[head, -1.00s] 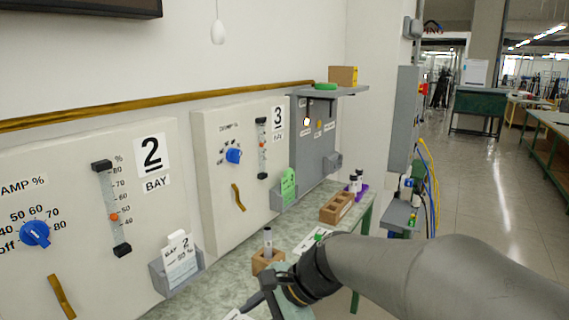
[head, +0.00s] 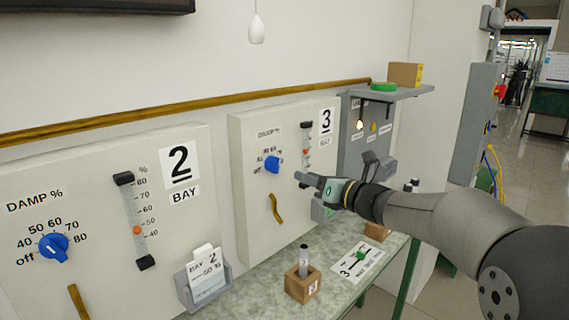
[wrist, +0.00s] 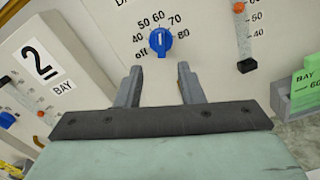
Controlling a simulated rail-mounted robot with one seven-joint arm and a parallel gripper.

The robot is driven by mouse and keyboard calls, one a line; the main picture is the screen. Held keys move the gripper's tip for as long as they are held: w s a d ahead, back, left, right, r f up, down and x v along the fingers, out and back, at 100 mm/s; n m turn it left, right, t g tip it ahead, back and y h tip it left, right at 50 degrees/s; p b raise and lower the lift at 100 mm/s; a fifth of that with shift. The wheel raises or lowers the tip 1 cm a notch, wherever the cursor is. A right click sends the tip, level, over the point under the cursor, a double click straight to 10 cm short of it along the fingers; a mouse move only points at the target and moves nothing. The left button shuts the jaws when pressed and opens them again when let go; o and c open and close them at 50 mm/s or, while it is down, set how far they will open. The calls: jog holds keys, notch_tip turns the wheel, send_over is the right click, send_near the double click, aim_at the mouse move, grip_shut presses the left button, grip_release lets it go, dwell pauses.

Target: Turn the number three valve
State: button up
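The bay 3 panel (head: 243,210) carries a blue knob (head: 273,163) with a damper scale in percent. In the wrist view the blue knob (wrist: 160,42) has a white mark pointing up, close to 60. My gripper (head: 304,180) is in front of this panel, right of and slightly below the knob in the head view. In the wrist view my gripper (wrist: 160,75) has its fingers spread, with nothing between them. The knob lies beyond the fingertips, roughly centred between them, and a gap remains.
The bay 2 panel (head: 90,200) has a similar knob (head: 53,247). A bay 3 slider (head: 306,150) is right of the knob. A bent brown handle (head: 275,208) is below it.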

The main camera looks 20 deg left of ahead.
aim_at(279, 166)
jog(key=p+x, duration=0.2)
jog(key=x, duration=0.7)
jog(key=shift+w+a, duration=0.15)
jog(key=shift+w, duration=0.05)
grip_shut()
